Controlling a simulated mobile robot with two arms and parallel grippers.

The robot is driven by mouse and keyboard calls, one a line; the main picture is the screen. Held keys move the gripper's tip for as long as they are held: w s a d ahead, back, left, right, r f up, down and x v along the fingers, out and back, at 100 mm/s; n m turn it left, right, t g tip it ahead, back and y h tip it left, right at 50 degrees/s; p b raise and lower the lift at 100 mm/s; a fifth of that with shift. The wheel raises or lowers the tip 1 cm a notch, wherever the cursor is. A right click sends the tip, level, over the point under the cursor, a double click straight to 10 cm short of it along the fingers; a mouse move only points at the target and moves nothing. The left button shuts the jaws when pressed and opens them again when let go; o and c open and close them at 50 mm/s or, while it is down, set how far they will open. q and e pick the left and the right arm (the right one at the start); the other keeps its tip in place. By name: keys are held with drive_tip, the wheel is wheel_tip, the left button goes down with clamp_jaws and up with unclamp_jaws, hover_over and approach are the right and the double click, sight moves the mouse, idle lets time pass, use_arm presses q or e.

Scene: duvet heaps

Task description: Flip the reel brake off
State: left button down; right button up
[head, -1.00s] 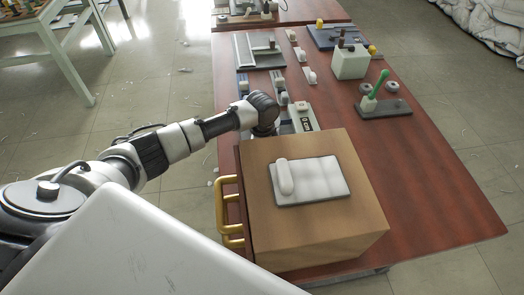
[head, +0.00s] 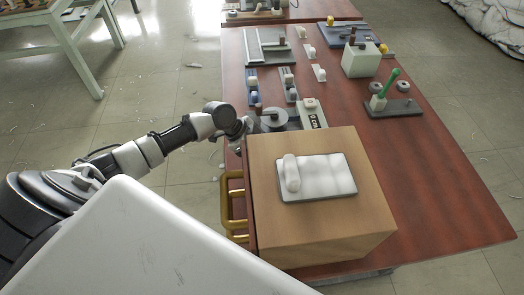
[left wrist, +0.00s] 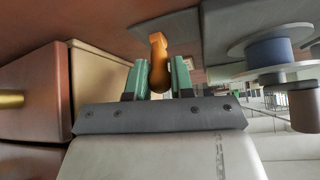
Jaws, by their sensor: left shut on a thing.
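The reel (head: 274,120) stands near the table's left edge, behind the wooden box. In the left wrist view the reel (left wrist: 268,48) shows at upper right, with pale discs and a blue-grey core. An orange brake lever (left wrist: 159,62) comes from a grey base plate (left wrist: 185,25) beside it. My left gripper (left wrist: 158,80) is shut on the lever, its green fingers on either side of it. My right gripper is not in view.
A wooden box (head: 330,230) with a yellow handle (head: 229,205) stands close in front of the reel. A white-labelled block (head: 312,115), slider plates (head: 253,88) and a green lever stand (head: 392,108) are on the table (head: 440,180). The table's right side is clear.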

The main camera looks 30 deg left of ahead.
use_arm(q)
drive_tip(key=shift+s+a+f+t+h+b, duration=0.2)
drive_tip(key=shift+a+f+t+h+b, duration=0.3)
drive_tip(key=shift+b, duration=0.75)
drive_tip(key=shift+r+h+b, duration=0.35)
drive_tip(key=shift+h+b, duration=0.25)
drive_tip(key=c, duration=1)
unclamp_jaws()
drive_tip(key=shift+s, duration=0.1)
drive_tip(key=shift+b+v, duration=0.5)
drive_tip(key=shift+v, duration=4.85)
drive_tip(key=shift+s, duration=0.2)
